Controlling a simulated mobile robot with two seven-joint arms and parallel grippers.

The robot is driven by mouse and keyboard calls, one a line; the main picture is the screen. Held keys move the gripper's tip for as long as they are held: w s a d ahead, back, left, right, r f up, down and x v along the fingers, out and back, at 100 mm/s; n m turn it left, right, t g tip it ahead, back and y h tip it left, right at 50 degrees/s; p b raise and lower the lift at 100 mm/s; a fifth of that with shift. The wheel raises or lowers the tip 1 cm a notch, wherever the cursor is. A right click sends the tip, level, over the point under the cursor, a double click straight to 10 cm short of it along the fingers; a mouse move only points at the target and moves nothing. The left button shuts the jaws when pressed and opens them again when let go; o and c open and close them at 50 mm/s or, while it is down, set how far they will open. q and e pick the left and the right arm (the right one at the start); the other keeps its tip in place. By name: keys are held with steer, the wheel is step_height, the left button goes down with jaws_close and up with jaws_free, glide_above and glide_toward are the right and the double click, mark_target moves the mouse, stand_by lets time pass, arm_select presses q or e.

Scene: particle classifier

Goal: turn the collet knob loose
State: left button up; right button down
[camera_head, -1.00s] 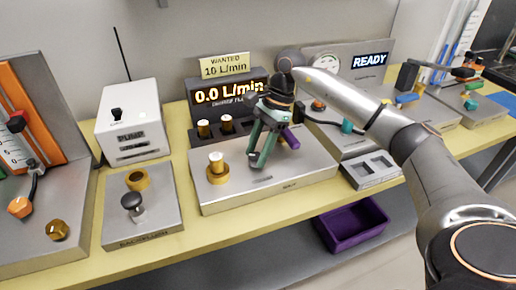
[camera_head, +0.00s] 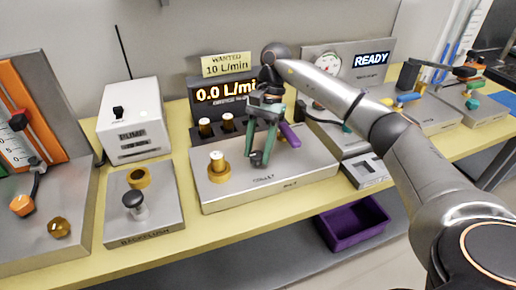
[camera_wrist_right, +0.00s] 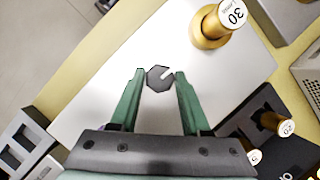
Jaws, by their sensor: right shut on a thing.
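The collet knob (camera_wrist_right: 159,78) is a dark, many-sided knob with a white pointer mark on its face, on the light metal collet block (camera_head: 300,176). It shows between the green fingertips of my right gripper (camera_wrist_right: 159,74) in the right wrist view. The gripper is shut on the knob. My left gripper is in neither view.
A brass post with a white cap marked 30 (camera_wrist_right: 215,25) stands on the block near the knob; two capped brass pieces sit behind. A purple lever (camera_head: 290,135) is right of the gripper. A purple bin (camera_head: 350,224) sits below the yellow bench (camera_head: 215,233).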

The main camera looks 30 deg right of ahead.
steer(key=shift+c, duration=1.8)
jaws_free()
arm_select(q)
steer(key=p, duration=0.1)
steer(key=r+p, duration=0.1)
steer(key=p, duration=0.1)
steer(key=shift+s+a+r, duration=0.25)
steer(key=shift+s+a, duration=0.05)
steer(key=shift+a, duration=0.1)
arm_select(e)
steer(key=v, duration=1.2)
steer(key=shift+r, duration=0.25)
steer(key=shift+d+f, duration=0.1)
